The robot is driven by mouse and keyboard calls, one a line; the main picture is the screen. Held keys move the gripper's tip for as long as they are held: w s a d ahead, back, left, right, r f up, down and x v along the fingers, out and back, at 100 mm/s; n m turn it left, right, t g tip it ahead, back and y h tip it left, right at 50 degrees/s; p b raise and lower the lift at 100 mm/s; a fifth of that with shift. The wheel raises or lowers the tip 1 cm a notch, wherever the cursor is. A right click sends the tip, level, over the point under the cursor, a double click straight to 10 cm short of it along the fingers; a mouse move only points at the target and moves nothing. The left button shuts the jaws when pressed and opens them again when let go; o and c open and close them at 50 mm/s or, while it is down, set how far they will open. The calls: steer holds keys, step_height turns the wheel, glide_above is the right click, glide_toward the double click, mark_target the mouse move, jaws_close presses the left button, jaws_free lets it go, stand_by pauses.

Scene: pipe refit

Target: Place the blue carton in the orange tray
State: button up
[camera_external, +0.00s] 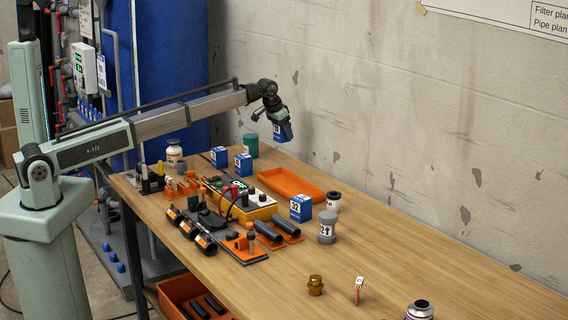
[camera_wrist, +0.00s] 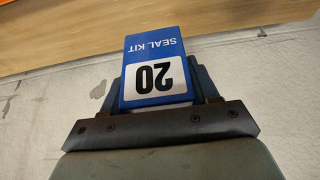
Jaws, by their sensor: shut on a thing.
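My gripper (camera_external: 282,122) is raised above the far part of the table and shut on a blue carton (camera_external: 279,136). In the wrist view the held blue carton (camera_wrist: 150,47) reads "SEAL KIT" and "20" upside down, between the two dark fingers. The orange tray (camera_external: 291,185) lies on the table, lower than the held carton and apart from it; it looks empty. Other blue cartons stand on the table: two at the back left (camera_external: 219,155) (camera_external: 243,163), and one marked 92 (camera_external: 300,208) just in front of the tray.
A teal cylinder (camera_external: 251,146) stands behind the tray. A white jar (camera_external: 333,202) and a grey canister (camera_external: 327,228) stand near its right end. A yellow-based device (camera_external: 250,207) lies left of it. The wall is close behind the table. The table's right part is mostly clear.

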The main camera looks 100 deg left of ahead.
steer(key=w+d+m, duration=0.1)
steer(key=w+d, duration=0.5)
steer(key=d, duration=0.2)
steer(key=n, duration=0.1)
glide_above(296, 187)
steer(key=s+d, duration=0.1)
steer(key=d, duration=0.1)
steer(key=f, duration=0.9)
steer(key=shift+s+a+f, duration=0.1)
steer(key=shift+s+a, duration=0.1)
steer(key=shift+a, duration=0.1)
steer(key=shift+f, duration=0.15)
steer(key=o, duration=1.1)
steer(key=shift+c, duration=0.2)
steer(key=v, duration=1.2)
steer(key=shift+r, duration=0.2)
